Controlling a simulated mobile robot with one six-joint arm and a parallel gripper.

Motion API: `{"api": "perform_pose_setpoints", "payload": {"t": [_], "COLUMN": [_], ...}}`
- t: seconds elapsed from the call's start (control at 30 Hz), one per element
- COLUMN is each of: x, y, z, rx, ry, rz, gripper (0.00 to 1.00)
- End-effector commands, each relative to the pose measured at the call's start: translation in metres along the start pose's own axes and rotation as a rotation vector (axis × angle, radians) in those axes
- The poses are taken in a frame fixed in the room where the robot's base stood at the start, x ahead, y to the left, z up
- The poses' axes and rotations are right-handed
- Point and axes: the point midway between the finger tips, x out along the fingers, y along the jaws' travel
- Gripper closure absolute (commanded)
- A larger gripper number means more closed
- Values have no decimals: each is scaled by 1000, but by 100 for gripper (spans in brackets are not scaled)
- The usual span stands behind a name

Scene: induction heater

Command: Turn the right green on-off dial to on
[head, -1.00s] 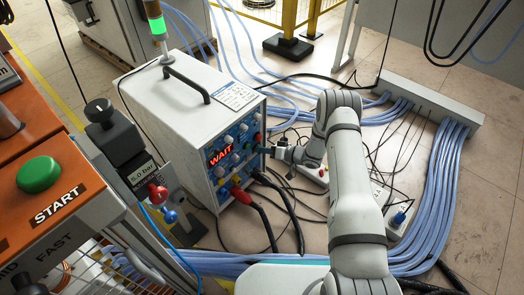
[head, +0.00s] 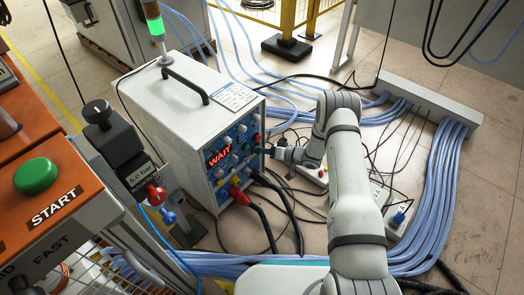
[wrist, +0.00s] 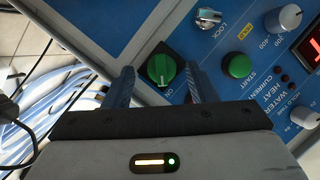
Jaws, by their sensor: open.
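The green on-off dial (wrist: 160,70) is on a black square plate on the blue panel. A pale pointer mark runs roughly up and down on it in the wrist view. An ON label shows below it, towards the fingers. My gripper (wrist: 158,77) is open, with one dark blue finger on each side of the dial. I cannot tell whether the fingers touch it. In the head view my gripper (head: 267,151) is at the right edge of the heater's front panel (head: 238,148), and the dial there is mostly hidden.
A green START button (wrist: 238,66) lies just right of the right finger. A silver LOCK switch (wrist: 208,18) and a grey knob (wrist: 290,17) are further off. The heater's red display (head: 219,156) reads WAIT. Black and blue cables lie on the floor around the heater.

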Motion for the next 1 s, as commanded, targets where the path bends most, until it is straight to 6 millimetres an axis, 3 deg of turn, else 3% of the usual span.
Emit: {"api": "perform_pose_setpoints", "payload": {"t": [0.23,0.63,1.0], "x": [-9,-70,-78], "y": [-1,0,1], "z": [-1,-2,0], "rx": [1,1,0], "ry": [1,1,-1], "rz": [0,1,-1], "gripper": [49,49,49]}}
